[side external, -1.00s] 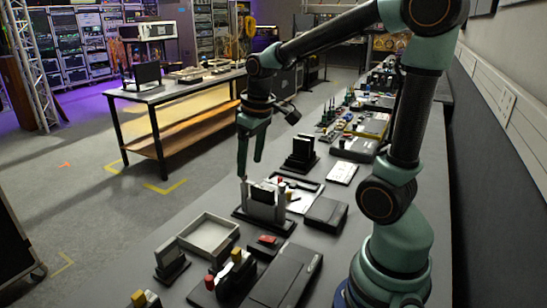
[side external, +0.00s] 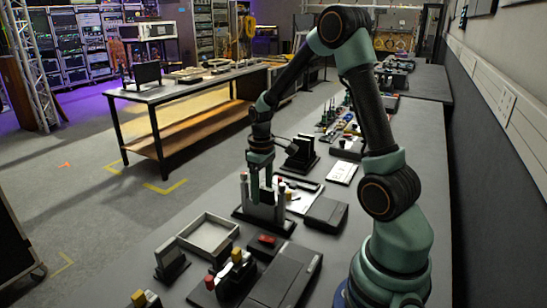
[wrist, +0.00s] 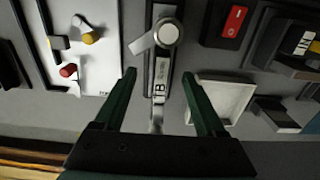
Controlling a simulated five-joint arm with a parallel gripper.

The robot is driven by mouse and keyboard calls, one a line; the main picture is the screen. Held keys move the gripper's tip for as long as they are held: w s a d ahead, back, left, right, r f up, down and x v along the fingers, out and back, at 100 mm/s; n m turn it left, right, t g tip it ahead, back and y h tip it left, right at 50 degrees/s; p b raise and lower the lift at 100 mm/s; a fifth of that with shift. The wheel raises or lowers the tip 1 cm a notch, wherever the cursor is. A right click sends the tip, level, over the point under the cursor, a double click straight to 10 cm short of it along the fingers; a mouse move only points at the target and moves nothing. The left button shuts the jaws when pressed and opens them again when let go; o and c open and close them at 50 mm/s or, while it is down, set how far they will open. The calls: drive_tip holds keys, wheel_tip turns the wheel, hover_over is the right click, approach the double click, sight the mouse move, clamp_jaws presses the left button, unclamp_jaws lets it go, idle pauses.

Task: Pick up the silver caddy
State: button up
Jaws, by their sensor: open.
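The silver caddy (side external: 264,212) stands upright on a dark base on the bench in the side view. In the wrist view, a silver part with a dark "1B" label (wrist: 160,90) lies between the fingers, with a round silver knob above it in the picture. My gripper (side external: 261,186) points down over the caddy, its fingertips close to or around its top. In the wrist view my gripper (wrist: 159,75) is open, one green finger on each side of the silver part, with visible gaps. Whether either finger touches it cannot be told.
A red-topped piece (side external: 267,240) and a black box (side external: 326,213) are close by. A black stand (side external: 301,152) is behind. A large black case (side external: 287,272) lies nearer the camera.

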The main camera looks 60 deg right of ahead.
sight(262, 204)
drive_tip(key=shift+f, duration=2.7)
drive_tip(key=shift+w, duration=0.1)
clamp_jaws()
